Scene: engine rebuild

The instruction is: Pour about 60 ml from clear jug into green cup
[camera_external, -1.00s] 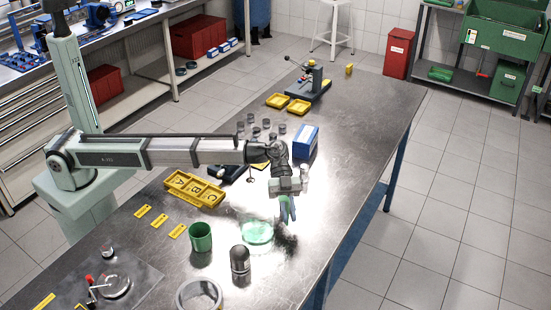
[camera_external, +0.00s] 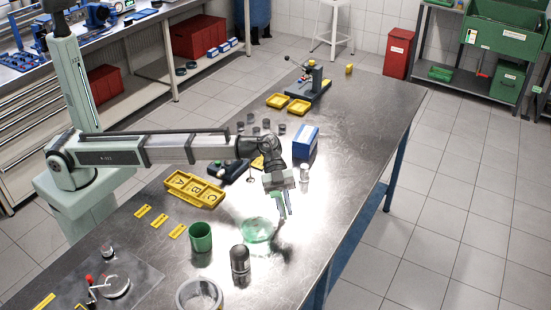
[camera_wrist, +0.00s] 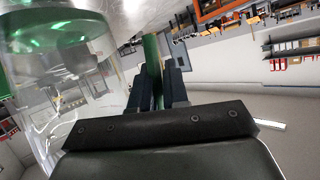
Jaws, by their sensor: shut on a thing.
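The clear jug (camera_external: 257,236) has green liquid in it and is right of the green cup (camera_external: 200,238) in the external view. My gripper (camera_external: 285,212) is at the jug's right side. In the wrist view the jug's clear wall (camera_wrist: 75,95) fills the left, with green liquid at the upper left. The fingers (camera_wrist: 160,88) are shut on the jug's green handle (camera_wrist: 152,62). The green cup stands upright on the table, apart from the jug; its inside bottom is hidden. I cannot tell whether the jug touches the table.
A dark capped cylinder (camera_external: 240,260) stands close in front of the jug and cup. A round clear-walled container (camera_external: 199,296) is at the front edge of view. A yellow A-B-C tray (camera_external: 194,188) is behind the cup. A blue-white box (camera_external: 305,142) and small bottle (camera_external: 305,174) stand behind my gripper.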

